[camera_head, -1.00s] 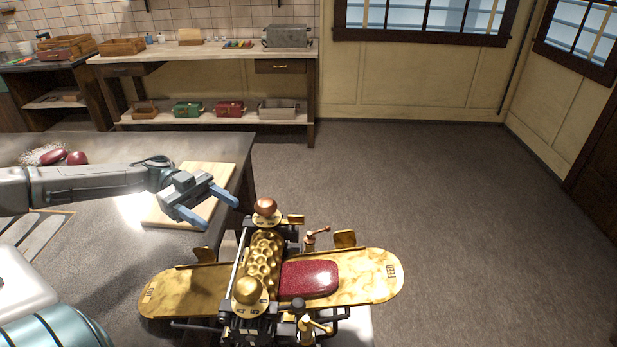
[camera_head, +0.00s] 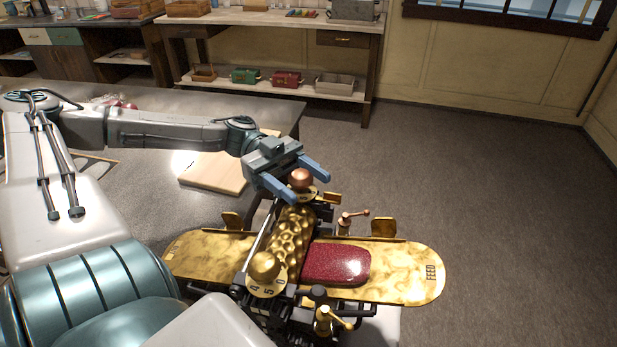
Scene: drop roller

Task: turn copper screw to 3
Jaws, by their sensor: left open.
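The copper screw (camera_head: 301,178) is a round copper knob on the far end of the brass drop roller machine (camera_head: 404,270). A dial plate lies beneath it, partly hidden by my gripper, and I cannot read its number. My left gripper (camera_head: 308,181) is open, its two blue fingers pointing right and toward the camera. The fingers are at the copper knob, one to its left and one at its far side; contact cannot be told. A brass knob (camera_head: 265,267) with a numbered dial is at the near end. My right gripper is not in view.
A dark red glossy slab (camera_head: 336,264) lies on the FEED side plate beside the embossed roller (camera_head: 291,232). Small crank handles (camera_head: 345,221) stick up nearby. A wooden board (camera_head: 214,176) lies on the grey table behind. Open floor is to the right.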

